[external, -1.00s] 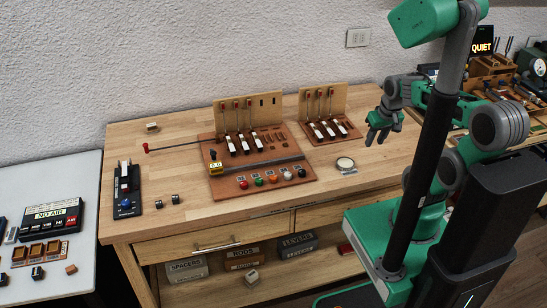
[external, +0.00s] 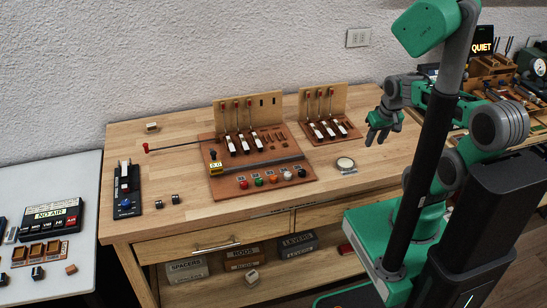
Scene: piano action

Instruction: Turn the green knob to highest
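The green knob (external: 259,182) is in a row of coloured knobs along the front edge of the brown action board (external: 222,190) on the wooden workbench. A red knob (external: 244,184) is to its left, and an orange knob (external: 273,178) to its right. The knob's setting is too small to read. My gripper (external: 378,136) hangs above the right part of the bench, well to the right of the green knob and apart from it. Its fingers point down and look spread, with nothing visible between them.
A thin rod with a red end (external: 146,147) extends left. A dark device (external: 126,190) stands at the bench's left. Bare wood lies in front of the board.

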